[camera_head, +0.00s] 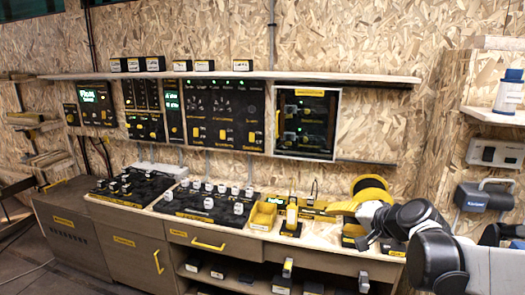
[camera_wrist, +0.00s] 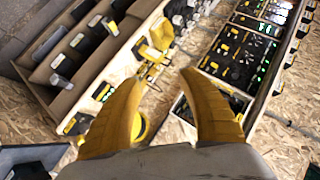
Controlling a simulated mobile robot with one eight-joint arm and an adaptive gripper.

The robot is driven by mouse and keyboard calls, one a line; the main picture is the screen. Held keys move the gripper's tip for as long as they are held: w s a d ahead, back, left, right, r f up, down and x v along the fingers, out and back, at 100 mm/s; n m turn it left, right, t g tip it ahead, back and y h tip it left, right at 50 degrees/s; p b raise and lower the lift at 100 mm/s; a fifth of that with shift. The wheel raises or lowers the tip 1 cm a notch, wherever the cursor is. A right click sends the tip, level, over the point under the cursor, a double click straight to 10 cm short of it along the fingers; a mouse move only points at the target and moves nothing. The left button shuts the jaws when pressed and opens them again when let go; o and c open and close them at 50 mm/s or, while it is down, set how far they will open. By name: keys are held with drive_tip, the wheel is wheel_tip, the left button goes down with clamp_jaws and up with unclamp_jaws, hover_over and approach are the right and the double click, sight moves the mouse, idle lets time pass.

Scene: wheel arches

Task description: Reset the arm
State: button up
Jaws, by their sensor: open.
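My gripper (camera_head: 346,197) is at the right of the head view, over the right end of the workbench. Its two yellow fingers show there, with my grey and black arm reaching in from the right edge. In the wrist view my gripper (camera_wrist: 161,77) has its fingers spread wide apart. No object shows between the fingertips; only the bench and wall lie beyond. Whether the fingers touch anything on the bench cannot be told from the head view.
The workbench (camera_head: 209,240) carries black trays with several small parts, yellow bins (camera_head: 263,216) and a yellow-and-white tool (camera_head: 292,215). Control panels (camera_head: 225,113) hang below a long shelf (camera_head: 235,75). A grey box (camera_head: 484,197) and a bottle on a shelf (camera_head: 511,91) are near my arm.

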drive_tip(key=s+a+f+n+g+h, duration=0.1)
drive_tip(key=s+f+n+g+h, duration=0.1)
drive_tip(key=s, duration=1.1)
drive_tip(key=s+a+f+n+g+h, duration=0.1)
drive_tip(key=s+n, duration=0.4)
drive_tip(key=s, duration=0.8)
drive_tip(key=shift+s+f+g+h, duration=0.4)
drive_tip(key=shift+f+h, duration=0.4)
drive_tip(key=shift+f, duration=0.15)
drive_tip(key=shift+a, duration=0.1)
